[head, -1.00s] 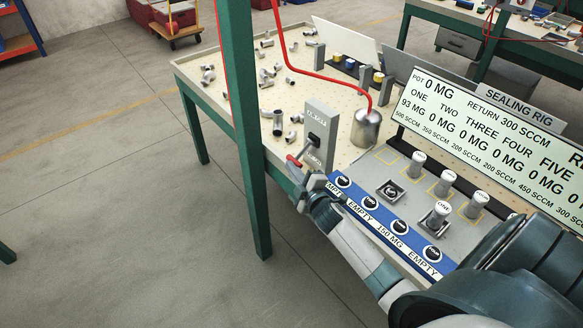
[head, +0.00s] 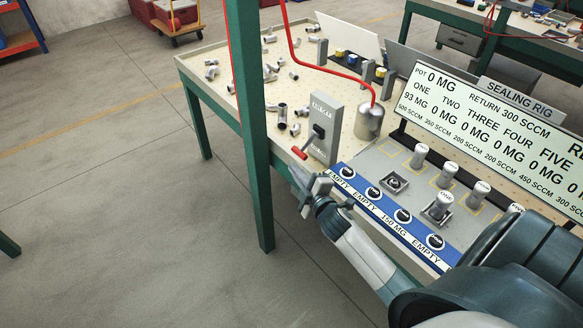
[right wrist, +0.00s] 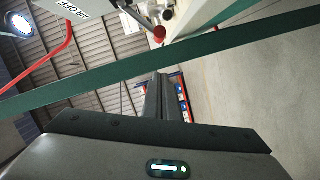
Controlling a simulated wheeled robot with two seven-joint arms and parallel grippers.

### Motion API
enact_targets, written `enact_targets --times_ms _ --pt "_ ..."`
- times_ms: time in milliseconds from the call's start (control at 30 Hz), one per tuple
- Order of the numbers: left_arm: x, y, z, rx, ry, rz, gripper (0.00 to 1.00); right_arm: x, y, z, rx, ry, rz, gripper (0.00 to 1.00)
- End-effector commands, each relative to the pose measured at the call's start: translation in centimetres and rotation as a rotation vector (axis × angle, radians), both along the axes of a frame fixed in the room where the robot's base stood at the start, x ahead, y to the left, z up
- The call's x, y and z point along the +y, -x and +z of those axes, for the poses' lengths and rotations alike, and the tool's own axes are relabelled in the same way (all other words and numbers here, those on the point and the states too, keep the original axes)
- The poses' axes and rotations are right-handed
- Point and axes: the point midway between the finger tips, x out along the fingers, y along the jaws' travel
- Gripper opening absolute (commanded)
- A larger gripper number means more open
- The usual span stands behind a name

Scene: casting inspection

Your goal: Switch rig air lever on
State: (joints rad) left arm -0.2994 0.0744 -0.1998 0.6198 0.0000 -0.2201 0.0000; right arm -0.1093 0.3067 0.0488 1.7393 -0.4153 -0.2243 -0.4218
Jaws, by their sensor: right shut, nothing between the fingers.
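The rig air lever is on an upright grey box (head: 325,130) at the bench's near left edge. Its red handle (head: 299,153) sticks out left of the box, toward me. In the right wrist view the red handle (right wrist: 159,34) shows end-on near the top, and a white plate (right wrist: 66,8) at top left seems to read OFF. My right gripper (head: 303,180) is shut and empty, just below the red handle and apart from it. Its fingers (right wrist: 162,97) point up the wrist picture toward the handle's side. My left gripper is not in view.
The sealing rig (head: 415,185) with its blue button strip, grey knobs and display stands right of the lever box. A green post (head: 250,130) rises left of the lever. A metal canister (head: 370,120) with a red hose stands behind. Loose pipe fittings lie on the bench (head: 215,62).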

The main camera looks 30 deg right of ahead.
Motion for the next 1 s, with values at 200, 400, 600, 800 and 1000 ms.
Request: enact_targets --times_ms 200,400,600,800,1000 --pt "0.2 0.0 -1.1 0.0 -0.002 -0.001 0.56 0.5 3.3 0.1 0.0 0.001 0.0 0.0" --pt "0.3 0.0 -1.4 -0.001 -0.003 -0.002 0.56 0.7 4.7 0.3 0.0 0.0 0.001 0.0" --pt "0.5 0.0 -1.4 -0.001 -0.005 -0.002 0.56 0.8 4.9 0.4 0.0 0.0 0.0 0.0" --pt "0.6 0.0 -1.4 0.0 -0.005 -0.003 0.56 0.7 4.9 0.4 0.0 0.0 0.0 0.0" --pt "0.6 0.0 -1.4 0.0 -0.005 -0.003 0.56 0.7 4.9 0.4 0.0 0.0 0.0 0.0"
